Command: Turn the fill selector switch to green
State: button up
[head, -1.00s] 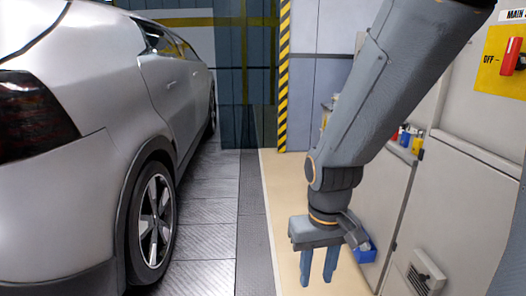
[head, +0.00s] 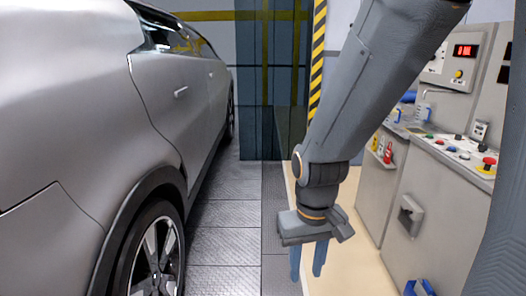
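My gripper (head: 308,264) hangs pointing down at lower centre in the head view, its two blue fingers apart with nothing between them. It is left of the grey control desk (head: 440,185) and well apart from its controls. The sloped desk top carries small coloured controls (head: 452,147), green, white and red among them. I cannot tell which of these, if any, is the fill selector switch, or where it points. My forearm hides part of the view left of the desk.
A silver car (head: 150,90) fills the left side. A red emergency-type button (head: 489,161) on yellow sits at the desk's right. A panel with a red display (head: 465,51) stands behind. A striped post (head: 318,60) is at the back. The floor strip (head: 225,215) between is clear.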

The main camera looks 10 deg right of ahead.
aim_at(482, 147)
jog(key=z, duration=0.1)
jog(key=i, duration=1.8)
jog(key=z, duration=0.7)
jog(key=i, duration=1.05)
jog(key=z, duration=1.9)
jog(key=i, duration=0.9)
jog(key=z, duration=0.75)
